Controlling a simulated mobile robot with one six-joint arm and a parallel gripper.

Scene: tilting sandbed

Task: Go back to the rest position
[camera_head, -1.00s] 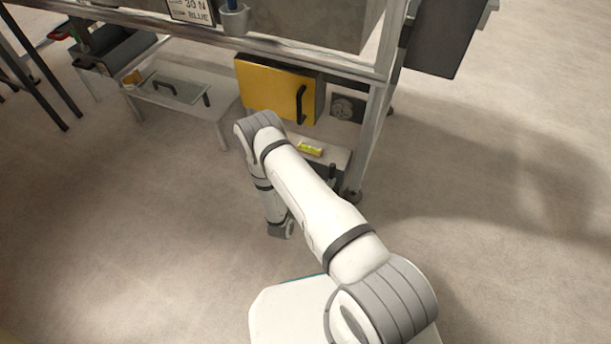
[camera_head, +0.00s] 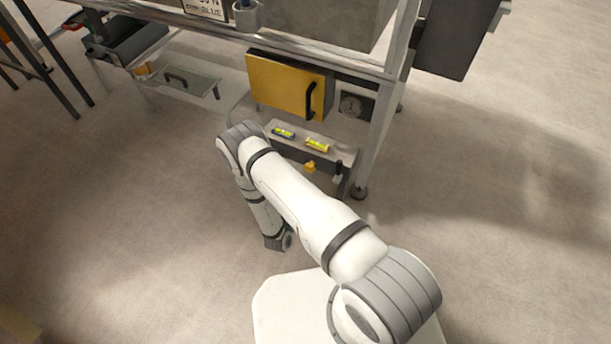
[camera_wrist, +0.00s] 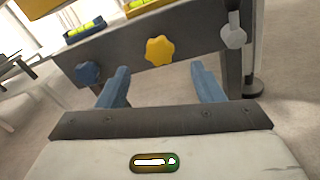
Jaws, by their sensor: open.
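My gripper (camera_wrist: 160,88) shows in the wrist view with its two blue-grey fingers apart and nothing between them. Beyond the fingers is a grey control panel (camera_wrist: 195,38) with a blue knob (camera_wrist: 88,73), a yellow star-shaped knob (camera_wrist: 160,50) and a grey knob (camera_wrist: 233,36). The fingertips look apart from the panel, though the exact gap is hard to tell. In the head view my arm is bent down in front of the bench, and my gripper is hidden.
A bench leg (camera_head: 372,150) stands right. Floor in front is clear.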

